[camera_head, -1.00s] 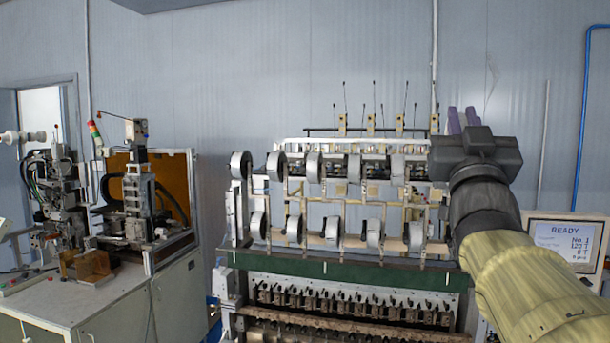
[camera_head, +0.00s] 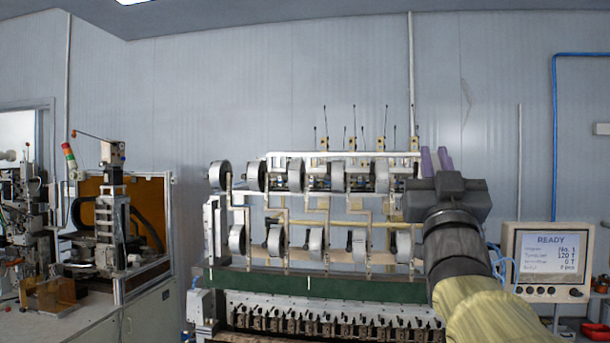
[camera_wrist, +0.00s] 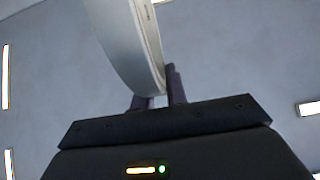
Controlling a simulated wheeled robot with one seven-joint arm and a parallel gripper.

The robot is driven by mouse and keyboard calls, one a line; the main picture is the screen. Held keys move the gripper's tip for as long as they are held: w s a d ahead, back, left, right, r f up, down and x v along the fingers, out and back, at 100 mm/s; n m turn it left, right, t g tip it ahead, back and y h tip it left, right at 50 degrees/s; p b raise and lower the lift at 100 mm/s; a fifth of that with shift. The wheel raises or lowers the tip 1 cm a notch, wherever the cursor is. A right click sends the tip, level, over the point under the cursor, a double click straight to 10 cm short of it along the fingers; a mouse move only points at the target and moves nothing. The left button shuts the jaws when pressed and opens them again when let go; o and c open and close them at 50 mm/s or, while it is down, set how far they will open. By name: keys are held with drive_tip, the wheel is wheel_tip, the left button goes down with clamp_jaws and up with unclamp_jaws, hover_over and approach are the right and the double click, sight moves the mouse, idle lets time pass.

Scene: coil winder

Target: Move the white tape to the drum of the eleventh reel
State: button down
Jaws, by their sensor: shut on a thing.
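The white tape (camera_wrist: 128,45) shows as a pale, wide ring in the wrist view, cut off by the top edge. My gripper (camera_wrist: 160,88) is shut on its lower edge, with one dark finger on each side. In the head view my gripper (camera_head: 436,160) points up and away at the right end of the winder, and I cannot make out the tape there. Grey reels stand in an upper row (camera_head: 296,176) and a lower row (camera_head: 316,243) on the winder. The eleventh reel cannot be told apart; my gripper and arm hide the rack's right end.
A green beam (camera_head: 320,286) runs below the reels, with a row of winding heads (camera_head: 325,317) under it. A control screen (camera_head: 551,252) reading READY stands right of my arm. Another machine with an orange panel (camera_head: 150,205) is at the left. The wall above the rack is clear.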

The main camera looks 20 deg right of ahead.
drive_tip(key=shift+w+d+r, duration=0.1)
drive_tip(key=shift+w+r, duration=0.05)
drive_tip(key=shift+w+d+p, duration=0.4)
drive_tip(key=shift+w+p, duration=0.25)
drive_tip(key=shift+p, duration=0.05)
drive_tip(key=w+d+p, duration=0.7)
drive_tip(key=w+p, duration=0.2)
drive_tip(key=w, duration=0.2)
idle(0.7)
drive_tip(key=shift+w+f+b, duration=0.15)
drive_tip(key=shift+f+b, duration=0.05)
drive_tip(key=shift+b, duration=0.45)
drive_tip(key=shift+w+r, duration=0.1)
idle(0.5)
drive_tip(key=w+d+p, duration=0.1)
drive_tip(key=w+d, duration=0.3)
drive_tip(key=w, duration=0.3)
drive_tip(key=shift+d+p, duration=0.25)
drive_tip(key=shift+p, duration=0.1)
idle(1.2)
drive_tip(key=shift+w, duration=0.15)
idle(0.4)
drive_tip(key=w+d+p, duration=0.4)
drive_tip(key=w, duration=0.2)
drive_tip(key=shift+w, duration=0.35)
idle(1.1)
